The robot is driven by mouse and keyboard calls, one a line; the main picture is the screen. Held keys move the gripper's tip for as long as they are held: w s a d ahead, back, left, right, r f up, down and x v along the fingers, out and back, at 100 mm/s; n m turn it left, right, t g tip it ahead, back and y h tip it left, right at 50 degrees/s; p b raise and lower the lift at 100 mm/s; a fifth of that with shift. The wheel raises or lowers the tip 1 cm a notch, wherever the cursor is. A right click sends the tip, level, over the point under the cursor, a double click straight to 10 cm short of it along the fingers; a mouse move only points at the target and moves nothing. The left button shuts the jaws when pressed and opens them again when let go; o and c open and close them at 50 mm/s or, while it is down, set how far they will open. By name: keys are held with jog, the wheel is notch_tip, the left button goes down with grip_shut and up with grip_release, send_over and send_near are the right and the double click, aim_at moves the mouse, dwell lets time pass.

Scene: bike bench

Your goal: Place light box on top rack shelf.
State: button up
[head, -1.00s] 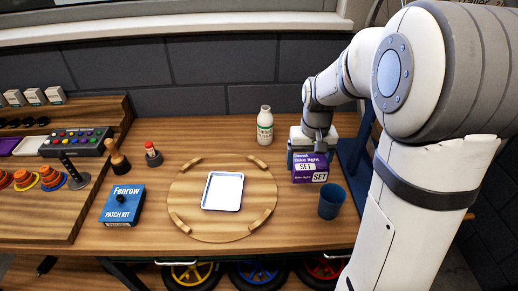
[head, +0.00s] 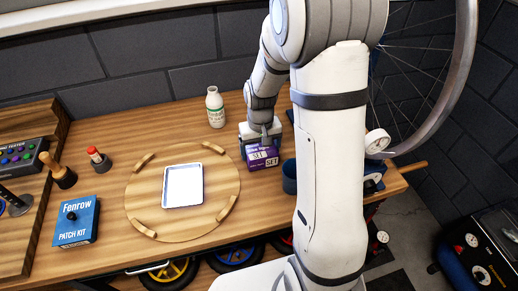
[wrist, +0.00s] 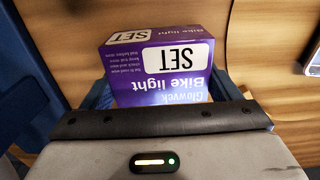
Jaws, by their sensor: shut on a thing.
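The light box (head: 262,157) is a small purple and white carton marked "Bike light SET". It is at the right part of the bench, beside a dark blue cup. My gripper (head: 260,136) comes down on it from above and is shut on it. In the wrist view the light box (wrist: 165,68) sits between the blue finger pads, its printed faces toward the camera. I cannot tell whether it touches the bench top. No rack shelf shows clearly; my arm covers part of the bench's right side.
A white bottle (head: 215,108) stands behind left of the box, and the blue cup (head: 289,177) stands close at its right. A white tray (head: 183,186) lies on a round wooden board (head: 140,203). A blue patch kit box (head: 77,221) is further left. A bike wheel (head: 466,60) is at right.

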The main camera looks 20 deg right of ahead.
jog(key=shift+f, duration=0.2)
jog(key=shift+f, duration=0.1)
jog(key=shift+f, duration=0.15)
jog(key=o, duration=0.9)
